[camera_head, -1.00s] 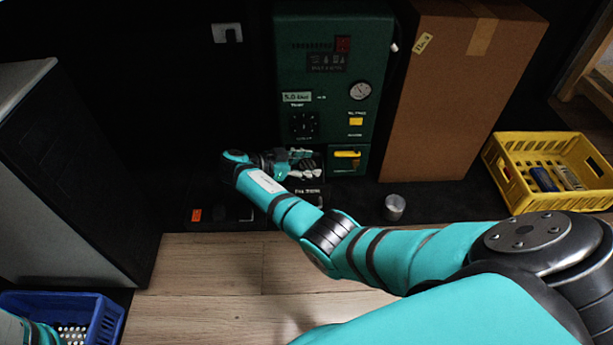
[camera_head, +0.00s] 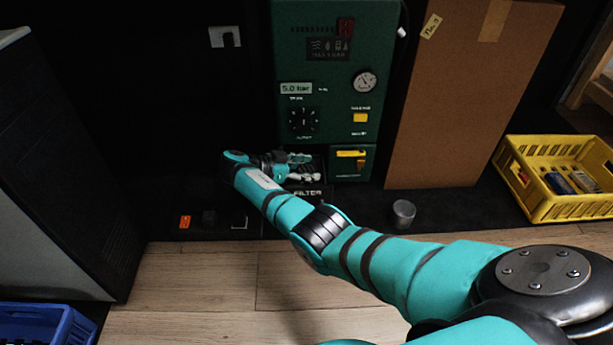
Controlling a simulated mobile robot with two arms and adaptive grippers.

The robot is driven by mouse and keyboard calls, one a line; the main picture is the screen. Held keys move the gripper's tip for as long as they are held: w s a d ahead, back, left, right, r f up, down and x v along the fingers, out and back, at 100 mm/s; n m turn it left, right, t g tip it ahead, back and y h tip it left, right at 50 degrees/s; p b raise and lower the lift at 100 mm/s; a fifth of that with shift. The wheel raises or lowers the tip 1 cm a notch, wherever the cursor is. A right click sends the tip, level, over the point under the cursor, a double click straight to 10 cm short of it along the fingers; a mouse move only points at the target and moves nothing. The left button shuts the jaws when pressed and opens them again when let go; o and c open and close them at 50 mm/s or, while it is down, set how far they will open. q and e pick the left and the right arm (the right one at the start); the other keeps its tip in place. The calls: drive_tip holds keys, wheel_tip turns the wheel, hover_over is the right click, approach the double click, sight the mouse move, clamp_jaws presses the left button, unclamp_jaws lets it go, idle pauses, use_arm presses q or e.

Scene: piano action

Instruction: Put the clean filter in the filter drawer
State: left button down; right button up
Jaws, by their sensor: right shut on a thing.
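The filter drawer (camera_head: 309,192), a dark drawer with the word FILTER on its front, stands open low in the green machine (camera_head: 325,70). My right gripper (camera_head: 302,168) is at the drawer's opening, above and behind its front. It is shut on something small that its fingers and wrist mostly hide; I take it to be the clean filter. I cannot tell whether it touches the drawer floor. My left gripper is out of view.
A silver cylinder (camera_head: 403,212) stands on the dark floor strip right of the drawer. A tall cardboard box (camera_head: 455,110) and a yellow crate (camera_head: 560,210) are to the right. An orange item (camera_head: 184,222) lies left. A blue crate (camera_head: 40,325) is at lower left.

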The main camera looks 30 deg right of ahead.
drive_tip(key=o, duration=1.1)
drive_tip(key=shift+a+r, duration=0.15)
drive_tip(key=shift+r, duration=0.05)
drive_tip(key=shift+p+v, duration=1.35)
drive_tip(key=shift+v, duration=4.45)
